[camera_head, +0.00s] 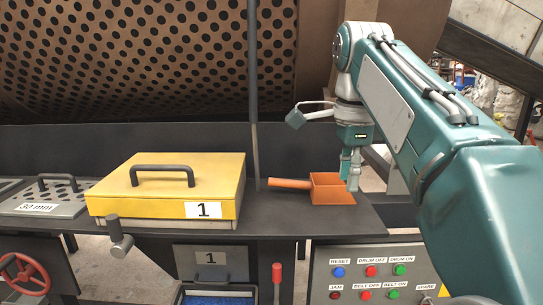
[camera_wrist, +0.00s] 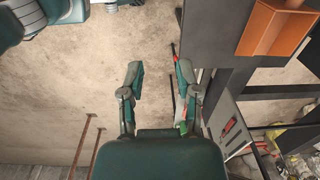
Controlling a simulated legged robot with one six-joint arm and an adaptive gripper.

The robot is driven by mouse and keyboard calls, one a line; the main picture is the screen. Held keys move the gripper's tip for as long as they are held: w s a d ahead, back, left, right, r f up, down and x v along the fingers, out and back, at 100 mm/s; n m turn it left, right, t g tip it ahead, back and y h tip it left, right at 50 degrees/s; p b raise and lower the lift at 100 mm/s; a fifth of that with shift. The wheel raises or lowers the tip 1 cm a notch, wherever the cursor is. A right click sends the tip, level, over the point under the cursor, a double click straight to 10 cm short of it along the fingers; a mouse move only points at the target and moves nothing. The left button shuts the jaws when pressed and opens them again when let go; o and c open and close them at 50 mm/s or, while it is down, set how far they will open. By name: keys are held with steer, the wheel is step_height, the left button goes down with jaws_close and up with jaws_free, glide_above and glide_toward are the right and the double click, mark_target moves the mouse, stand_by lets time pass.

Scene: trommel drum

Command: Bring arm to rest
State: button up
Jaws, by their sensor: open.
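My gripper (camera_head: 350,168) hangs from my teal arm in the head view, pointing down close to the orange scoop (camera_head: 333,190). The scoop has a square box and a handle pointing left, and rests on the dark bench near its right end. In the wrist view my gripper (camera_wrist: 158,82) is open, with nothing between its fingers and the floor below them. The scoop (camera_wrist: 275,28) shows at the top right of the wrist view, apart from the fingers.
A yellow lidded box (camera_head: 165,190) marked 1 sits on the bench (camera_head: 275,220). A 30 mm sieve plate (camera_head: 50,196) lies at left. A button panel (camera_head: 385,272) is below the bench, beside a red lever (camera_head: 277,280). The perforated drum (camera_head: 150,55) stands behind.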

steer(key=s+d+f+n+t, duration=0.1)
steer(key=s+f+n+t, duration=0.1)
steer(key=s+f+n, duration=0.6)
steer(key=s+d+f+n+t, duration=0.2)
steer(key=s+f+n, duration=0.7)
steer(key=f, duration=0.7)
steer(key=shift+n+t, duration=0.3)
steer(key=shift+t, duration=0.3)
steer(key=shift+s+a, duration=0.1)
